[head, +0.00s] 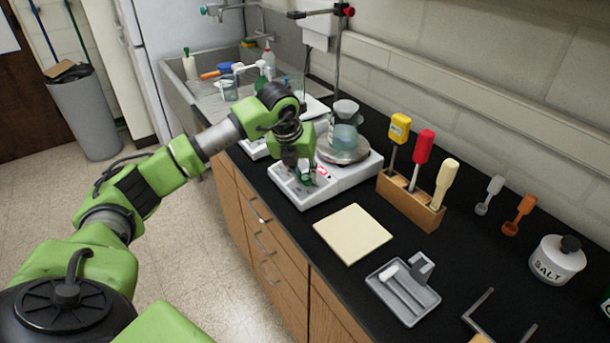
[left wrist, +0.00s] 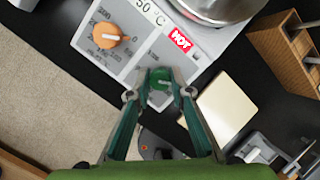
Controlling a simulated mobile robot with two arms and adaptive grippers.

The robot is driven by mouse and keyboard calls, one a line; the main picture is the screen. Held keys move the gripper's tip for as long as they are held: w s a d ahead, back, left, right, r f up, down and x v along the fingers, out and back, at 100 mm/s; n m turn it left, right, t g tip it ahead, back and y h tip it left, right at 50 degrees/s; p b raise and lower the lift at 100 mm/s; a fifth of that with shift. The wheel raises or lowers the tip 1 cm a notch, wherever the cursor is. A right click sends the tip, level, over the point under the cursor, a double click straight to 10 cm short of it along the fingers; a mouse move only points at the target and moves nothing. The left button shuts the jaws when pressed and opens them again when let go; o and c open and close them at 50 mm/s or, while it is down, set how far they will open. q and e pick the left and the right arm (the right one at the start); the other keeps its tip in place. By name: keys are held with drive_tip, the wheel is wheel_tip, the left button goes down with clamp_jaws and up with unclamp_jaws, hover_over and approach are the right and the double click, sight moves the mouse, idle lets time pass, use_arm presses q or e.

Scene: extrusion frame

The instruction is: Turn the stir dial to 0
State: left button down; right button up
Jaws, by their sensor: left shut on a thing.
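The stir dial is a green knob (left wrist: 160,79) on the white hot plate's sloped front panel. A pale pointer mark shows on it, but the scale around it is too small to read. My left gripper (left wrist: 161,84) is shut on the green knob, with one finger on each side. In the head view my left gripper (head: 305,173) reaches down onto the front of the hot plate (head: 352,177) and partly hides the panel. An orange knob (left wrist: 107,36) sits on the same panel, apart from the fingers. My right gripper is not clearly in view.
A beaker (head: 345,137) stands on the hot plate, whose panel bears a red HOT label (left wrist: 181,40). A pale square pad (head: 353,233), a wooden tool block (head: 408,203) and a grey tray (head: 403,294) are to the right. A sink is behind.

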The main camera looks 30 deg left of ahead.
idle(0.4)
use_arm(q)
drive_tip(key=c, duration=1.8)
unclamp_jaws()
drive_tip(key=v, duration=1.2)
drive_tip(key=shift+f, duration=0.1)
